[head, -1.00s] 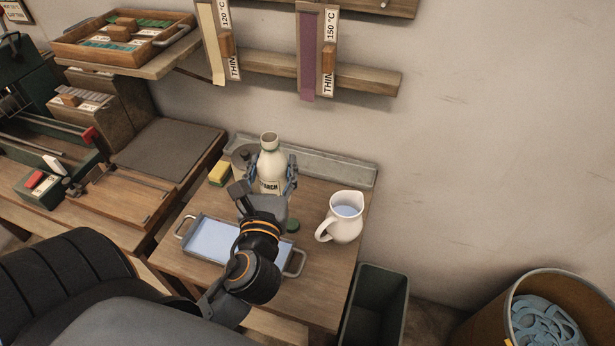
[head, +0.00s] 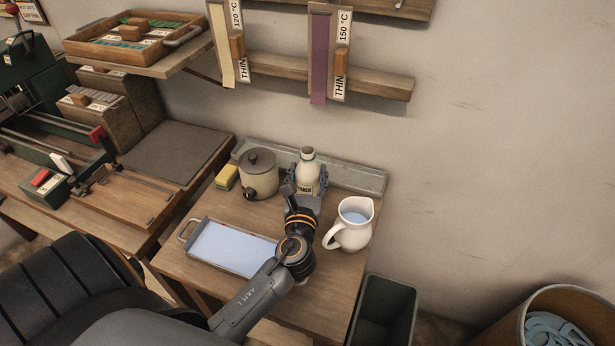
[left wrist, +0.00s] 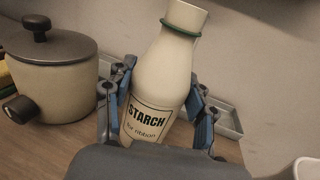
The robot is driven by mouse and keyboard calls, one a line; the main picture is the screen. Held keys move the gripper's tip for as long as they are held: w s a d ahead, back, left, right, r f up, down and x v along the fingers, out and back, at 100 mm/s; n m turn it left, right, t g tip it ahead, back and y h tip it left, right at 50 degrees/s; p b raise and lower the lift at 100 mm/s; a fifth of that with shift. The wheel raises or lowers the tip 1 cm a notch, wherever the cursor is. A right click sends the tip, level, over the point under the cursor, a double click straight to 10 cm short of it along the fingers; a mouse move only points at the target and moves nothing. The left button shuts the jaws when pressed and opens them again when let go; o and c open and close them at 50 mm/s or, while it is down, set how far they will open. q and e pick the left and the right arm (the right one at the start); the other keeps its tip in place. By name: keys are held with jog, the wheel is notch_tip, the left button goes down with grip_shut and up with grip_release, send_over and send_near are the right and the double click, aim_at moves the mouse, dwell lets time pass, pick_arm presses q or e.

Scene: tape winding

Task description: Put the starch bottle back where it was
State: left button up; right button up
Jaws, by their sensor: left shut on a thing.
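The starch bottle (head: 307,172) is cream with a green ring at its neck and a label reading "STARCH for ribbon". It stands at the back of the small wooden table, right of the lidded pot. In the left wrist view the bottle (left wrist: 162,75) fills the middle and leans a little in the picture. My left gripper (head: 305,194) is shut on its body, with blue-padded fingers on both sides. They also show in the left wrist view (left wrist: 158,112). I cannot tell whether the bottle's base touches the table. My right gripper is not in view.
A lidded pot (head: 258,175) and a yellow-green sponge (head: 227,178) stand left of the bottle. A white jug (head: 352,232) is close on the right. A tray of pale liquid (head: 230,250) lies in front. A grey trough (head: 362,180) runs along the wall. A bin (head: 383,312) stands beside the table.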

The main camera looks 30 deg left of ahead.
aim_at(306, 183)
pick_arm(q)
jog(key=shift+f, duration=0.15)
jog(key=shift+f, duration=0.15)
jog(key=o, duration=1.4)
jog(key=shift+r, duration=0.3)
jog(key=b+v, duration=0.1)
jog(key=v, duration=0.6)
jog(key=shift+s+d+f, duration=0.1)
jog(key=shift+s+d, duration=0.05)
jog(key=shift+s, duration=0.1)
